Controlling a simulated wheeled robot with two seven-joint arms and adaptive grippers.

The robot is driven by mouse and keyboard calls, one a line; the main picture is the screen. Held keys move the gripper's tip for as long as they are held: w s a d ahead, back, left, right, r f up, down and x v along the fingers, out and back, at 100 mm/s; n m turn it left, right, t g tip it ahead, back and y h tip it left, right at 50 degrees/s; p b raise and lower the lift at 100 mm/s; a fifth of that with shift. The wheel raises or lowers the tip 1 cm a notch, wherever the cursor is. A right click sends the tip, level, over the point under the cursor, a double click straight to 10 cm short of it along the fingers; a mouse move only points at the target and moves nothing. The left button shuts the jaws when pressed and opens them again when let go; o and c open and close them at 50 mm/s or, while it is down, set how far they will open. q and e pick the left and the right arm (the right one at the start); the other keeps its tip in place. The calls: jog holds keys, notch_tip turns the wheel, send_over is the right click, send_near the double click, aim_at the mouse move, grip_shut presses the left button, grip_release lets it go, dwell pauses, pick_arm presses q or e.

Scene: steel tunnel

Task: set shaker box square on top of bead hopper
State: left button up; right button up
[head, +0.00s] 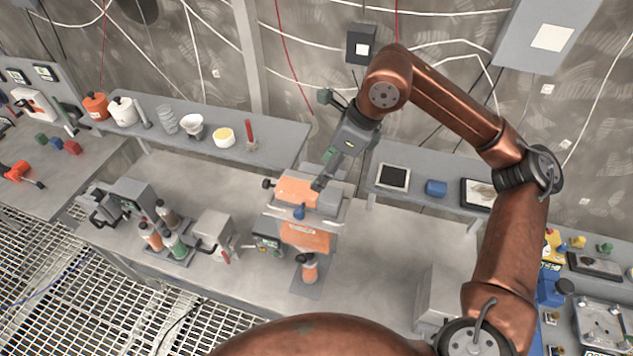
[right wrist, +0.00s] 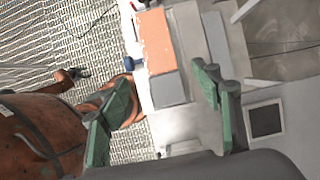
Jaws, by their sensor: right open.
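An orange-topped box (head: 297,191), which looks like the shaker box, rests at the top of a grey and orange stand, apparently the bead hopper (head: 305,238), on the middle bench. In the right wrist view the box shows its orange top (right wrist: 155,42) and a grey end. I cannot tell whether it sits square. My right gripper (head: 322,183) is at the box's right end in the head view. Its green fingers (right wrist: 162,80) are open and apart, with the box's grey end in the gap between them; contact is unclear.
A raised shelf (head: 270,152) behind holds a white bowl, a yellow-topped tub and a red tool. Coloured bottles (head: 172,222) and a grey box (head: 215,232) stand left of the hopper.

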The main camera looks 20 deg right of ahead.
jog(key=v, duration=0.3)
jog(key=shift+d+r, duration=0.1)
